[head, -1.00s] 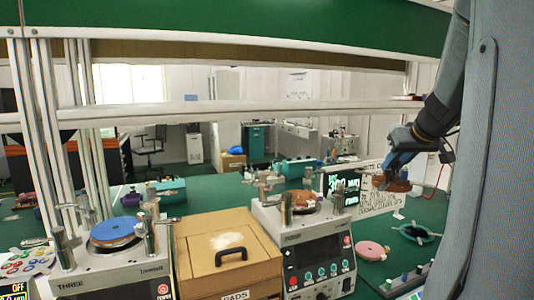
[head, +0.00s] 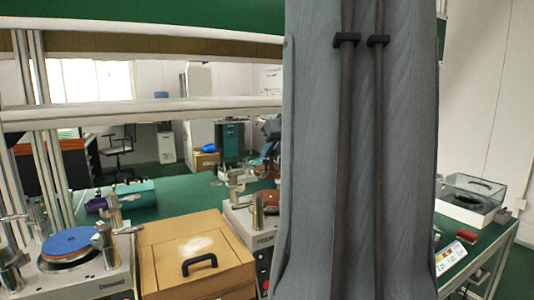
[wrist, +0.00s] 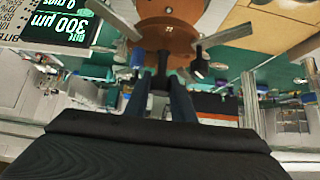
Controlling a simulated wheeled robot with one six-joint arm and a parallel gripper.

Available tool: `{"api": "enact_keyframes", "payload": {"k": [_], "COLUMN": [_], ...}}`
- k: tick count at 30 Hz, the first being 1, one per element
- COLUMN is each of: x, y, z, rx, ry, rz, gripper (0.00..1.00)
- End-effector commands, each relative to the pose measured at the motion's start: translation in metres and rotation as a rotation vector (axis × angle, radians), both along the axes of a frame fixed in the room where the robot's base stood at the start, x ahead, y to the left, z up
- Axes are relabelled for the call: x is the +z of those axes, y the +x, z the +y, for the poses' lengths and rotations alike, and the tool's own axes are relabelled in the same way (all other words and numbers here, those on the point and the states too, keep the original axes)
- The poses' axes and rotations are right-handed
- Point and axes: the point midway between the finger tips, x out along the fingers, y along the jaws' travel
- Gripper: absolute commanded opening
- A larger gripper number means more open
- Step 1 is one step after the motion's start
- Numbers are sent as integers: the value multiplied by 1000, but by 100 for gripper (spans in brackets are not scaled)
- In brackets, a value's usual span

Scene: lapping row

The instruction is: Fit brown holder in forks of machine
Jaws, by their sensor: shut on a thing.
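The brown holder (wrist: 165,38) is a round brown piece at the top middle of the wrist view. My gripper (wrist: 162,88), with blue fingers, is shut on its dark stem. In the head view my arm hides the holder, or most of it, and much of the machine. The machine's metal fork posts (head: 257,210) show at the arm's left edge, with a sliver of its brown plate (head: 270,197) beside them. I cannot tell whether the holder touches the forks.
A wooden box (head: 195,250) with a black handle stands left of the machine. Further left is another machine with a blue disc (head: 72,241) between posts. A display (wrist: 65,22) reading 300 µm shows in the wrist view. A clear-lidded case (head: 472,195) is far right.

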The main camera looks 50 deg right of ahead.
Motion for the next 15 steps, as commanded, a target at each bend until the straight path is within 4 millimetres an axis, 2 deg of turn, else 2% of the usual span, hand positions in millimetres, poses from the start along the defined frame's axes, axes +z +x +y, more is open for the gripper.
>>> {"api": "enact_keyframes", "payload": {"k": [15], "x": [-5], "y": [0], "z": [0], "rx": [-1], "ry": [-2], "rz": [-2], "gripper": [0]}}
